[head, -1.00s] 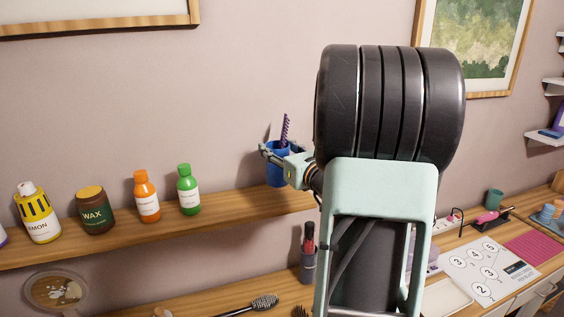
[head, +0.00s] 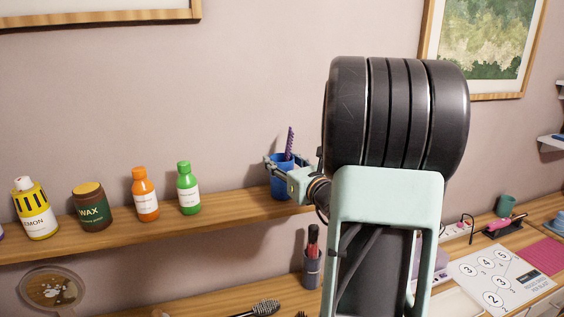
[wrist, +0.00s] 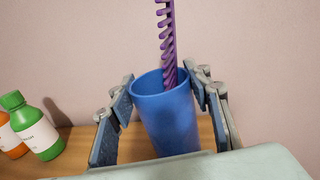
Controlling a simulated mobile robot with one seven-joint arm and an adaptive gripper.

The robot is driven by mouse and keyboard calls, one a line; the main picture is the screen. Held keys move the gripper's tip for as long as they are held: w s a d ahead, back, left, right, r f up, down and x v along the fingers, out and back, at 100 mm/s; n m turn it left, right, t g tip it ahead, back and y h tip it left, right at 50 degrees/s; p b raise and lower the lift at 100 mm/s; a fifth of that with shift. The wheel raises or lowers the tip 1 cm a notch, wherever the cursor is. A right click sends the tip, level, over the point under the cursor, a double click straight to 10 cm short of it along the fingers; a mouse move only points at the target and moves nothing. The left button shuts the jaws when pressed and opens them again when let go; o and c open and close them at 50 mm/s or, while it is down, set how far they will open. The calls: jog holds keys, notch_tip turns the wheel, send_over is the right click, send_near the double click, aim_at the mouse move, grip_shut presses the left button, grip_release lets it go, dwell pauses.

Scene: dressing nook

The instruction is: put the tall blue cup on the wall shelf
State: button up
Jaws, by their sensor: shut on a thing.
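The tall blue cup (head: 281,186) is upright at the right part of the wooden wall shelf (head: 235,212), with a purple comb (head: 290,141) standing in it. My gripper (head: 284,164) is shut on the cup near its rim. In the wrist view the blue cup (wrist: 168,115) sits between the two finger pads, and the comb (wrist: 168,45) rises from it. The cup's base is close over the shelf or touching it; I cannot tell which. My arm hides the shelf's right end.
A green bottle (head: 188,190), an orange bottle (head: 145,197), a brown wax jar (head: 91,208) and a yellow lemon bottle (head: 35,212) stand left on the shelf. Bare shelf lies between the green bottle and cup. A lower counter (head: 200,302) holds brushes and a dark holder (head: 312,268).

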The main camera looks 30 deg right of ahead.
jog(key=o, duration=1.5)
jog(key=shift+s+r+p, duration=0.1)
jog(key=shift+r+p, duration=0.05)
jog(key=shift+p, duration=0.15)
jog(key=s+a+b, duration=0.1)
jog(key=s+b, duration=0.1)
jog(key=s, duration=1)
jog(key=shift+w+a, duration=0.1)
